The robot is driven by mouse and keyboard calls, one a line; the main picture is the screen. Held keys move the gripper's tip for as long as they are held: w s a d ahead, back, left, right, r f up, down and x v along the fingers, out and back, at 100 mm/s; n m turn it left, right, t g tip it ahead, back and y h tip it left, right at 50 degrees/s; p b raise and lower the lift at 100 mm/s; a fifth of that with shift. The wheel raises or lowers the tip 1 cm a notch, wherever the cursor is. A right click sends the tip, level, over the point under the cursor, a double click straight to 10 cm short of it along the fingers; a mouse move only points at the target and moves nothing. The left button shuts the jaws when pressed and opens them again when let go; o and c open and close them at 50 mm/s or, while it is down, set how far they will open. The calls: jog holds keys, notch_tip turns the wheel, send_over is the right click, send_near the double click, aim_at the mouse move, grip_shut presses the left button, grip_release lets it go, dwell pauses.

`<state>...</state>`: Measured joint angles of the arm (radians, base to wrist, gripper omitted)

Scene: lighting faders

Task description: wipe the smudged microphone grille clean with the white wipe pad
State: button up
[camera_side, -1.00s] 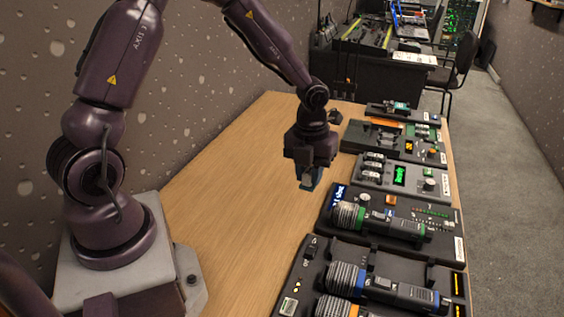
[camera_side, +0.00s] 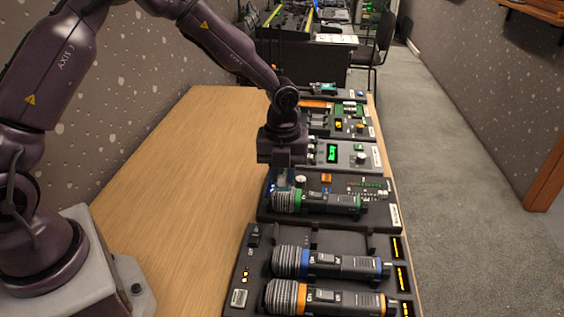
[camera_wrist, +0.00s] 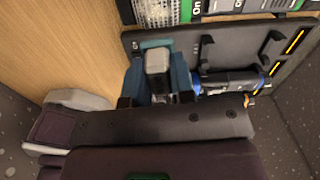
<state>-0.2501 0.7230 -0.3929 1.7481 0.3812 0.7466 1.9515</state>
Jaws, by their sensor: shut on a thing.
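My gripper (camera_side: 281,180) points down just above the ribbed grey grille (camera_side: 286,202) of the green-ringed microphone, whose grille also shows at the top of the wrist view (camera_wrist: 160,12). In the wrist view the teal fingers are shut on a pale grey-white block, seemingly the wipe pad (camera_wrist: 157,60). In the side view the pad is mostly hidden by the fingers. I cannot tell whether it touches the grille. Two more grilles, on the blue-ringed microphone (camera_side: 287,261) and the orange-ringed microphone (camera_side: 281,297), lie nearer the camera. No smudge is clear at this size.
The microphones lie on dark consoles along the wooden table's (camera_side: 180,170) right side. A grey unit with a green display (camera_side: 333,154) and other panels stand behind. The table left of the consoles is bare. A cradle console (camera_wrist: 215,50) with empty brackets shows in the wrist view.

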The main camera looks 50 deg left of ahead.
aim_at(282, 188)
notch_tip(282, 188, down, 2)
jog(key=shift+f, duration=0.25)
jog(key=shift+w+a+f, duration=0.25)
jog(key=shift+f, duration=0.2)
jog(key=shift+w+a+f, duration=0.2)
jog(key=shift+w+f, duration=0.05)
jog(key=shift+f, duration=0.2)
jog(key=shift+c, duration=0.3)
jog(key=shift+w+a, duration=1.55)
jog(key=shift+a, duration=0.1)
jog(key=shift+s+d, duration=2.05)
jog(key=shift+d, duration=0.05)
grip_shut()
jog(key=shift+w+a, duration=2.1)
jog(key=shift+a, duration=0.1)
jog(key=shift+s+d, duration=1.95)
jog(key=shift+d, duration=0.05)
jog(key=shift+s+d+r, duration=0.15)
jog(key=shift+s, duration=0.05)
jog(key=shift+r, duration=4)
